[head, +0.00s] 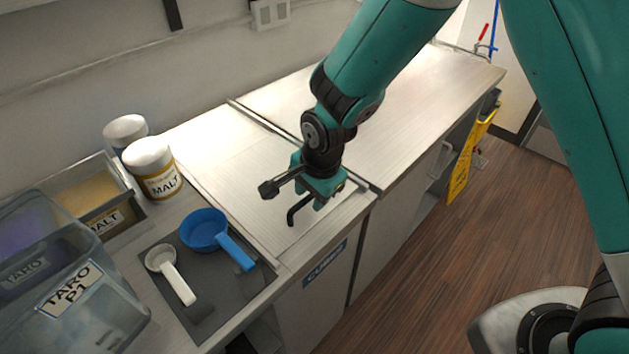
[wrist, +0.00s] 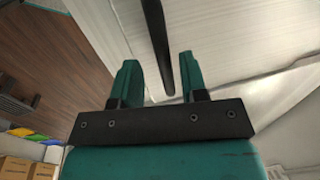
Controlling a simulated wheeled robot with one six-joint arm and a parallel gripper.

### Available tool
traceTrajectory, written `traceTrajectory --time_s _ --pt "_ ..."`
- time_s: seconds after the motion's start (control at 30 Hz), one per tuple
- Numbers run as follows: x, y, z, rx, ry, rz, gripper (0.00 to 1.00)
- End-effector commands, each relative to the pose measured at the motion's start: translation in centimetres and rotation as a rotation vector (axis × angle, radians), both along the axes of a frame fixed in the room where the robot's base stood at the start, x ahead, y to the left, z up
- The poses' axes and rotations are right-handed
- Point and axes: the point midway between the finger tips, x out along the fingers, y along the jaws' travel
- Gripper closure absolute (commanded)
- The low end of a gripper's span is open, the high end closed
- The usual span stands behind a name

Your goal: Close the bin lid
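The bin lid (head: 235,165) is a pale wood-look panel in the counter, above a front with a blue CUBES label (head: 324,264). It lies flat or nearly flat; I cannot tell whether it is fully seated. A black bent handle (head: 293,214) shows at the lid's front part, beside my gripper (head: 318,204). In the wrist view, a dark bar (wrist: 157,40), which looks like this handle, runs between the two teal fingers of my gripper (wrist: 159,62). The fingers are apart, with gaps on both sides of the bar. The contact with the lid is hidden.
Left of the lid, a blue scoop (head: 206,230) and a white scoop (head: 165,262) lie on a dark mat (head: 205,312). MALT jars (head: 152,168) and a TARO container (head: 85,300) stand farther left. Clear counter (head: 430,85) extends to the right; open floor (head: 430,265) lies in front.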

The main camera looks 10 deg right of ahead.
Motion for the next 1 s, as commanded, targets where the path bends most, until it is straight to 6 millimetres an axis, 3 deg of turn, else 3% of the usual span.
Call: traceTrajectory --time_s 0.17,0.7,1.0 --pt "-0.2 -0.2 1.9 0.003 -0.005 0.000 0.60" --pt "-2.3 -1.7 14.4 0.002 -0.003 0.000 0.60" --pt "-2.7 -2.0 16.9 0.000 0.002 0.000 0.60"
